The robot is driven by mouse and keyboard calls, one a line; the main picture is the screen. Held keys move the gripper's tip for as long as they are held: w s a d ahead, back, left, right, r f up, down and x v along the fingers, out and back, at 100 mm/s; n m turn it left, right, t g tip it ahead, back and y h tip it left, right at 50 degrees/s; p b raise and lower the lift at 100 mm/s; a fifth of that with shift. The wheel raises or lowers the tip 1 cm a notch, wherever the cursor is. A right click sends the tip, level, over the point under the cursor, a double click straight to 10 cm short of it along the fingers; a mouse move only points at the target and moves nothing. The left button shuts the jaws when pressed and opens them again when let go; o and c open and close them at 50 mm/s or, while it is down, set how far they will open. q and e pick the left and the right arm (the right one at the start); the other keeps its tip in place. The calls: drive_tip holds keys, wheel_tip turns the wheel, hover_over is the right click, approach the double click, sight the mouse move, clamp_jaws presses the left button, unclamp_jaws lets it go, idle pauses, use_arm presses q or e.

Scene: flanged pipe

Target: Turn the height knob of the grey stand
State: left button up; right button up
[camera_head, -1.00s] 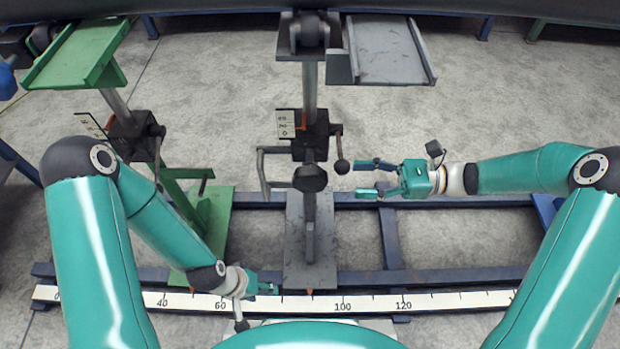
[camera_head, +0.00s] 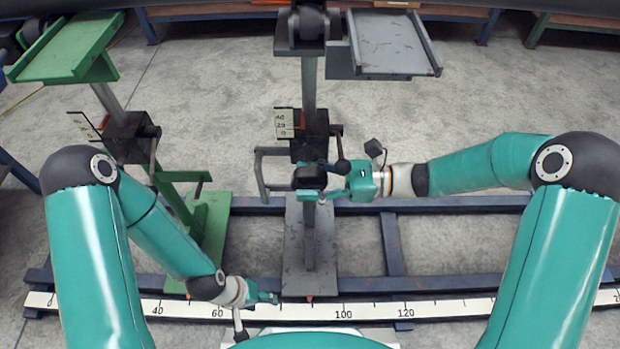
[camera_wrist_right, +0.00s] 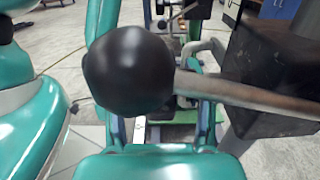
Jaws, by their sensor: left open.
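The grey stand (camera_head: 310,240) stands in the middle of the head view. Its black knob (camera_head: 309,178) sits on the front of the post, below the dark clamp block. My right gripper (camera_head: 318,181) reaches in from the right with its fingers apart, one above and one below the knob; contact is not clear. In the right wrist view, the fingers (camera_wrist_right: 160,128) are spread, and a big black ball (camera_wrist_right: 130,70) on a lever hides part of the space ahead. My left gripper (camera_head: 272,298) is open and empty, low near the ruler strip.
A bent grey handle (camera_head: 262,175) sticks out left of the knob. A green stand (camera_head: 205,225) is at left. Blue rails (camera_head: 440,204) and a ruler strip (camera_head: 385,310) cross low.

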clamp_jaws()
drive_tip(key=shift+y, duration=0.3)
drive_tip(key=shift+f+y+b, duration=0.15)
drive_tip(key=shift+y+b, duration=0.45)
drive_tip(key=shift+y, duration=2.6)
drive_tip(key=shift+o, duration=0.5)
unclamp_jaws()
